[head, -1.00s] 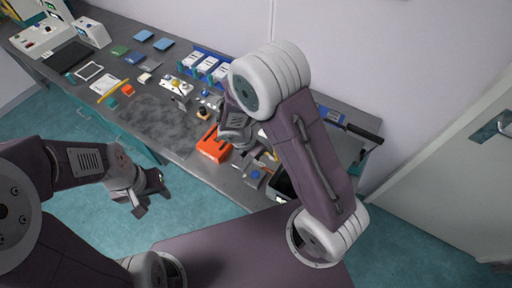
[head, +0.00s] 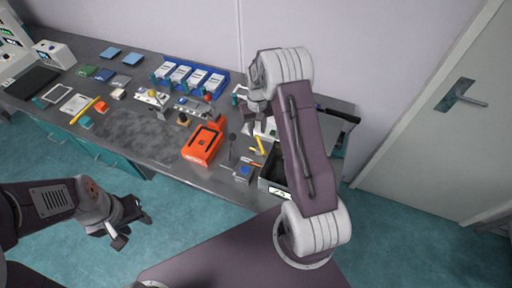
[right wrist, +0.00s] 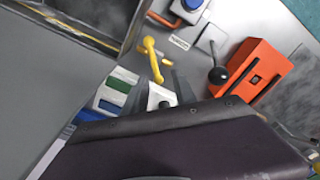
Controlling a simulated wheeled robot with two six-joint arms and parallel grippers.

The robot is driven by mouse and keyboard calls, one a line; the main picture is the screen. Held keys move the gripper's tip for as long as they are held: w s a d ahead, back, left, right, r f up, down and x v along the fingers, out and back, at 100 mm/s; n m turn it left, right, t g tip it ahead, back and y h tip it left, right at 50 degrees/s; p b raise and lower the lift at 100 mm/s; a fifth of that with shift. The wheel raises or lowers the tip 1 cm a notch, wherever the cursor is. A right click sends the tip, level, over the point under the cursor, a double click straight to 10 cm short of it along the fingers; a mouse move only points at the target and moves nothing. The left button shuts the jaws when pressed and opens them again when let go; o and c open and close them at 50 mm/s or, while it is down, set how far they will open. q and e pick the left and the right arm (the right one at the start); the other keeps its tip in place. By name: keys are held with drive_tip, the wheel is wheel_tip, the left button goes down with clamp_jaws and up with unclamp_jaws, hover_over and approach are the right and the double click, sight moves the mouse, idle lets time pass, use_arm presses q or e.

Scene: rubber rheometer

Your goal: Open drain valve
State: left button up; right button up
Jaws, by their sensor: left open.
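A yellow lever handle (head: 260,146), which looks like a valve handle, is on the bench right of the orange box. The right wrist view shows the yellow lever (right wrist: 152,58) more closely, with a small white label (right wrist: 180,42) beside it. I cannot read whether this is the drain valve. My right gripper (head: 258,112) is above the bench, behind the yellow lever in the head view. My left gripper (head: 131,229) is open and empty, over the floor in front of the bench.
An orange box (head: 202,143) and a black-knobbed lever (right wrist: 218,75) are beside the yellow lever. A dark open bin (head: 270,174) is near the front edge. A blue rack with white packs (head: 190,78) is at the back. The bench's left-middle part is fairly clear.

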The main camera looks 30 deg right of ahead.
sight(259, 141)
drive_tip(key=shift+d+f, duration=0.6)
drive_tip(key=shift+d, duration=0.2)
drive_tip(key=f, duration=0.1)
drive_tip(key=a+f+p, duration=0.1)
drive_tip(key=shift+s+f, duration=0.1)
drive_tip(key=shift+f, duration=0.25)
drive_tip(key=f, duration=0.1)
drive_tip(key=f+p, duration=0.1)
drive_tip(key=f, duration=0.2)
drive_tip(key=shift+d+f+p, duration=0.3)
drive_tip(key=shift+d, duration=0.05)
drive_tip(key=shift+f, duration=0.45)
use_arm(q)
drive_tip(key=r, duration=0.2)
drive_tip(key=shift+w+d+r, duration=0.15)
drive_tip(key=shift+d+r, duration=0.1)
drive_tip(key=shift+r, duration=0.05)
use_arm(e)
drive_tip(key=shift+a+r, duration=0.1)
drive_tip(key=shift+a, duration=0.05)
drive_tip(key=c, duration=0.5)
clamp_jaws()
